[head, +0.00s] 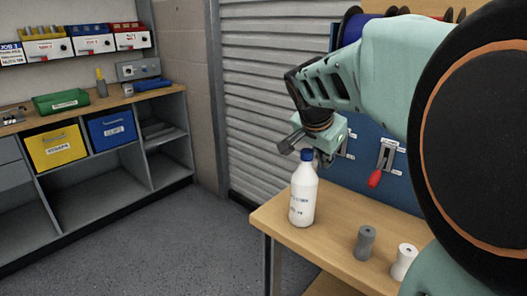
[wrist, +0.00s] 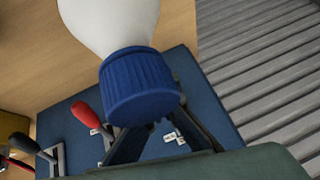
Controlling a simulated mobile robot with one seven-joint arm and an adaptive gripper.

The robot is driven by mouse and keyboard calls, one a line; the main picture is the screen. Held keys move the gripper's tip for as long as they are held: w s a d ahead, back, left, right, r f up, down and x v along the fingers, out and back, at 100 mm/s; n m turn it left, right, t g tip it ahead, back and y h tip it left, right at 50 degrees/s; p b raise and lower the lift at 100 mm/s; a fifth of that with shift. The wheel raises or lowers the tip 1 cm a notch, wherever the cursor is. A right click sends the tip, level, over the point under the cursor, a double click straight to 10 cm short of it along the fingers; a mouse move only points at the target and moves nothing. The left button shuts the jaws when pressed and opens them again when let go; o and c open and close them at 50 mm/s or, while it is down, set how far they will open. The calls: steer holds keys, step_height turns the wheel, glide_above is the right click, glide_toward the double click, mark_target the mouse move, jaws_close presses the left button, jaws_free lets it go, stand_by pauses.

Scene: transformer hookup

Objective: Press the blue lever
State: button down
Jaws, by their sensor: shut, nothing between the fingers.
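A blue panel (head: 345,175) stands at the back of the wooden bench, and it also shows in the wrist view (wrist: 78,145). A red-handled lever (head: 376,178) is on it; in the wrist view the red handle (wrist: 88,116) and a black handle (wrist: 17,146) show. I see no blue handle. A metal lever bracket (head: 347,146) shows just right of my gripper; its handle is hidden. My gripper (head: 322,160) is shut and empty in front of the panel, behind the bottle's cap in the head view. In the wrist view the cap hides its fingertips.
A white bottle (head: 303,197) with a blue cap (wrist: 138,88) stands upright on the bench (head: 290,230), close to my gripper. A grey spool-shaped piece (head: 365,243) and a white one (head: 403,262) stand at its front right. A corrugated shutter (head: 265,95) is left of the panel.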

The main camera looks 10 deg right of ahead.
stand_by(0.6)
step_height(320, 180, up, 10)
stand_by(0.4)
